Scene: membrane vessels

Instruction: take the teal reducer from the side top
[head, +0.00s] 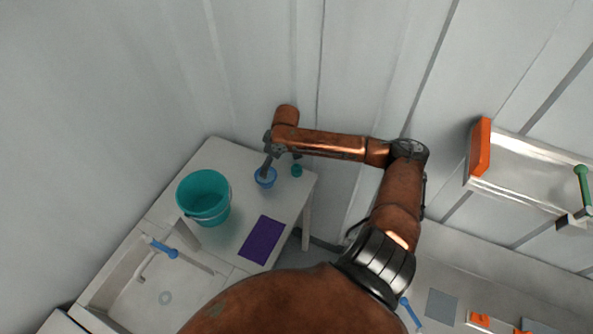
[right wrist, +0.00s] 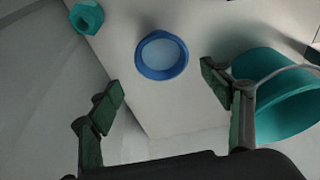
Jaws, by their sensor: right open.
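The teal reducer (head: 297,171) is a small piece standing near the far right edge of the white side top (head: 238,158). In the right wrist view the reducer (right wrist: 87,17) is at the top left, with a round opening. My right gripper (head: 268,163) is over the side top, just left of the reducer and by a blue cup-like piece (head: 265,178). In the right wrist view my right gripper (right wrist: 162,94) is open with nothing between its fingers. The blue piece (right wrist: 162,55) lies ahead of the fingertips. My left gripper is not in view.
A teal bucket (head: 204,197) stands left on the side top, and close to the right finger in the wrist view (right wrist: 290,112). A purple mat (head: 261,240) lies at the front. A sink (head: 165,298) adjoins. An orange-ended shelf (head: 520,175) is on the right wall.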

